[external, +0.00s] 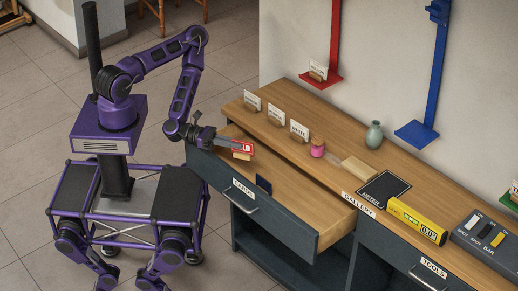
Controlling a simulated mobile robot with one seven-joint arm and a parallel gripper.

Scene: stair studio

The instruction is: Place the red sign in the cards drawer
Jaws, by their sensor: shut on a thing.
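The red sign (237,146), with white lettering ending in "LD", is in my gripper (229,144). A small wooden block (242,156) shows just below the sign; it looks like the sign's foot. My gripper is shut on the sign and holds it over the back left part of the open cards drawer (310,211). The drawer is pulled out from the counter, and its dark front carries a white label and a bar handle (240,205). A small dark blue card (264,184) stands inside, near the drawer's front. The exact gap between sign and drawer floor cannot be told.
Several white cards on wooden feet (299,131) stand on the wooden counter (240,114) behind the drawer. A pink jar (317,147), a green vase (374,135), a black mat (384,189) and a yellow level (416,220) lie further right. Bare drawer floor shows right of the blue card.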

